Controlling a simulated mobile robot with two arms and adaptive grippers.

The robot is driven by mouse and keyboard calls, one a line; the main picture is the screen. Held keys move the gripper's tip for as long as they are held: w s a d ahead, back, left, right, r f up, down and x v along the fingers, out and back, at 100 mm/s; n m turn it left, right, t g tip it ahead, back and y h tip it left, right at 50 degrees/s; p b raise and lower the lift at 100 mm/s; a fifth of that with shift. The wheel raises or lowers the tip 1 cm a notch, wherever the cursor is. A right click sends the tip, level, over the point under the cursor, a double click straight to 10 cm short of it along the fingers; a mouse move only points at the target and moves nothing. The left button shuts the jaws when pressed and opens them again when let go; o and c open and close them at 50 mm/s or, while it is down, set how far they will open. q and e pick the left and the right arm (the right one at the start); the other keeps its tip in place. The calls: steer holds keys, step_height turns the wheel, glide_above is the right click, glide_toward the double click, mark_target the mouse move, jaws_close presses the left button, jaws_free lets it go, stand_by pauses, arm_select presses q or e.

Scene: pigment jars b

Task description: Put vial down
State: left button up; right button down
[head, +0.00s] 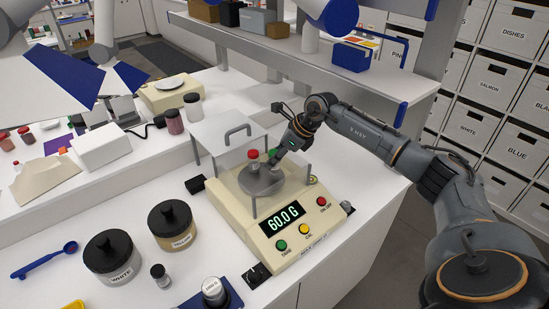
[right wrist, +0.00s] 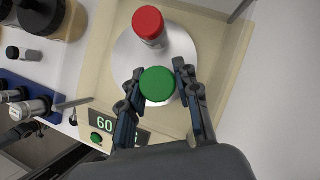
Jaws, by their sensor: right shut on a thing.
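The vial with the green cap (right wrist: 157,84) is between the fingers of my right gripper (right wrist: 158,74), which is shut on it. In the head view, my right gripper (head: 284,156) is at the balance pan and partly hides this vial. A vial with a red cap (head: 253,158) stands upright on the round metal pan (head: 262,186) of the cream balance (head: 240,222); it also shows in the right wrist view (right wrist: 148,24). The green-capped vial is over the pan beside the red one. I cannot tell whether its base touches the pan. The display (head: 281,219) reads 60.0 G.
The balance has thin corner posts and a raised clear cover (head: 228,135) close to the gripper. The white jar (head: 111,257), yellow jar (head: 171,226), a small dark-capped vial (head: 160,276) and a blue weight holder (head: 225,298) stand left of it. A shelf (head: 300,50) is behind.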

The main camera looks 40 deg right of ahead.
steer(key=shift+f+p, duration=0.35)
steer(key=shift+f, duration=0.4)
arm_select(q)
steer(key=shift+d+r, duration=0.15)
steer(key=shift+r, duration=0.55)
arm_select(e)
steer(key=shift+f, duration=0.15)
steer(key=shift+f+b, duration=0.15)
steer(key=shift+b, duration=0.15)
steer(key=c, duration=1)
jaws_free()
arm_select(q)
steer(key=shift+f, duration=0.15)
